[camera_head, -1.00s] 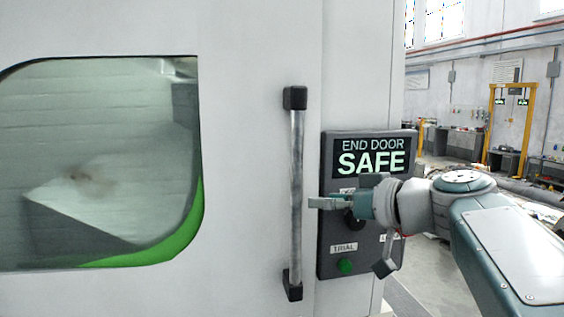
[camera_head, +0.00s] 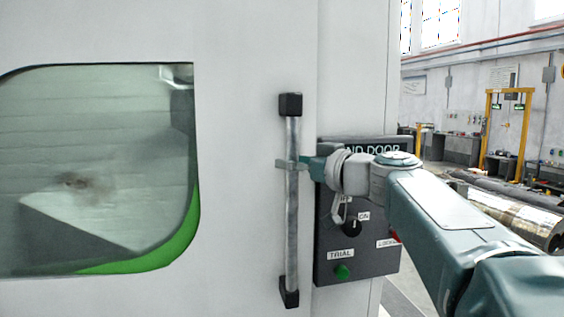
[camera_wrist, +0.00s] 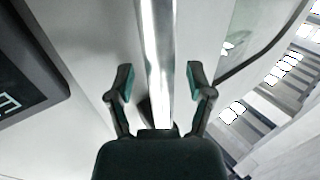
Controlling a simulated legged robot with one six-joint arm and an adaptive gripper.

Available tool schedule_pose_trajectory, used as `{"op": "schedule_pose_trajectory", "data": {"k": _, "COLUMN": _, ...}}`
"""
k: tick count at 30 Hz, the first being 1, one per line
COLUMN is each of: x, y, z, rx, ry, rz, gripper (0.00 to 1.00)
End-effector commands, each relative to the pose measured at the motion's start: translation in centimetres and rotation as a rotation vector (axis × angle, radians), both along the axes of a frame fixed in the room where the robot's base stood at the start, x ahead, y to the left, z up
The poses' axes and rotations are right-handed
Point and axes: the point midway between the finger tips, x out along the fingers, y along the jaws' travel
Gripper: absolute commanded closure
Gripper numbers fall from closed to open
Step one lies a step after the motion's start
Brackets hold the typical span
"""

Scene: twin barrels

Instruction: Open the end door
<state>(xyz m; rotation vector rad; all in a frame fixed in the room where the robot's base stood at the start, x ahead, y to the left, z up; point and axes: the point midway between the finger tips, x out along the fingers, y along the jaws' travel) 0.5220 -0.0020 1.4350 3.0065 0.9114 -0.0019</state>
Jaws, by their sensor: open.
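The end door (camera_head: 245,150) is a pale panel with a window on its left side, and it looks closed. Its handle (camera_head: 292,225) is an upright metal bar with black end mounts. My gripper (camera_head: 290,164) is at the handle's upper-middle part in the head view. In the wrist view the handle bar (camera_wrist: 157,60) runs between the two spread fingers of my gripper (camera_wrist: 158,85), with a gap showing on each side. The fingers are open around the bar and not closed on it.
A dark control panel (camera_head: 330,262) with a knob (camera_head: 352,226) and a green button (camera_head: 343,271) is right of the handle, partly hidden by my arm. The window (camera_head: 100,170) is to the left. A yellow frame (camera_head: 525,135) stands far behind at right.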

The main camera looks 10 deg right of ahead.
Motion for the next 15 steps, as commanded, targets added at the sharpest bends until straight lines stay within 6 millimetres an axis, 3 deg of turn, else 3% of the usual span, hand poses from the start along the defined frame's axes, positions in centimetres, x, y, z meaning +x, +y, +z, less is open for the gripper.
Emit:
{"op": "schedule_pose_trajectory", "data": {"k": 10, "x": 0.40, "y": 0.33, "z": 0.03, "rx": 0.000, "ry": 0.000, "rz": 0.000, "gripper": 0.32}}
{"op": "schedule_pose_trajectory", "data": {"k": 12, "x": 0.40, "y": 0.32, "z": 0.03, "rx": 0.000, "ry": 0.000, "rz": 0.000, "gripper": 0.63}}
{"op": "schedule_pose_trajectory", "data": {"k": 15, "x": 0.40, "y": 0.32, "z": 0.02, "rx": 0.000, "ry": 0.000, "rz": 0.000, "gripper": 1.00}}
